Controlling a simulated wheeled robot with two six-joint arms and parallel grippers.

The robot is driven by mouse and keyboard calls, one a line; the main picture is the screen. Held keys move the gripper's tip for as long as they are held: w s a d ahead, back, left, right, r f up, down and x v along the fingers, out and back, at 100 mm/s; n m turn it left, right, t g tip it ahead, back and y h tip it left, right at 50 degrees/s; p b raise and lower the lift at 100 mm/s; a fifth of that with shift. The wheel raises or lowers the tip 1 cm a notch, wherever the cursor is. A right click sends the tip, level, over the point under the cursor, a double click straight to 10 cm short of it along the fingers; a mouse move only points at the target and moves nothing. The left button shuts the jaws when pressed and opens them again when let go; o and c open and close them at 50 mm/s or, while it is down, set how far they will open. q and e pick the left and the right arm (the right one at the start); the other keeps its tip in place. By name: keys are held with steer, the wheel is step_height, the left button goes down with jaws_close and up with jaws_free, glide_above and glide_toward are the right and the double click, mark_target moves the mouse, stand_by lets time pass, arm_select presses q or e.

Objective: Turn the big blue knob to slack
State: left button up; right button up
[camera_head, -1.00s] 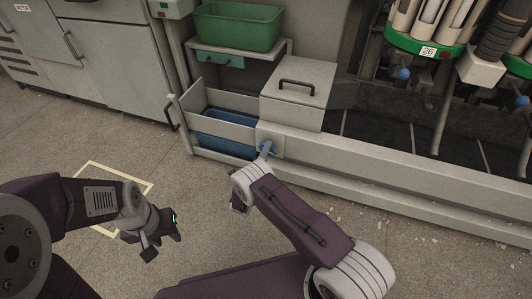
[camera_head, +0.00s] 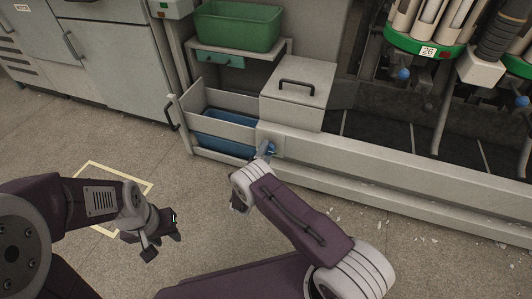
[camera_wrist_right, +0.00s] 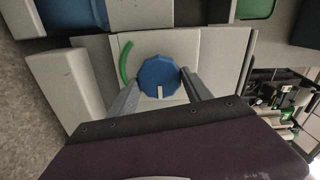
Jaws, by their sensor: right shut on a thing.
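The big blue knob (camera_wrist_right: 159,75) sits on a pale panel, with a white pointer mark near its lower edge in the right wrist view. A green arc (camera_wrist_right: 125,62) is marked on the panel to its left. My right gripper (camera_wrist_right: 157,86) is shut on the knob, one finger on each side. In the head view the knob (camera_head: 271,149) is partly hidden by my right gripper (camera_head: 265,152). My left gripper (camera_head: 165,238) hangs above the floor at the left, away from the knob; its finger gap is too small to judge.
An open drawer with a blue bin (camera_head: 224,133) is left of the knob. A grey lidded box (camera_head: 297,92) stands behind it. A green crate (camera_head: 238,27) rests on a shelf above. A long pale rail (camera_head: 400,172) runs right.

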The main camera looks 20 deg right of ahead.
steer(key=o, duration=1.4)
steer(key=shift+c, duration=0.2)
steer(key=p+v, duration=0.4)
steer(key=v, duration=0.5)
steer(key=shift+p, duration=0.4)
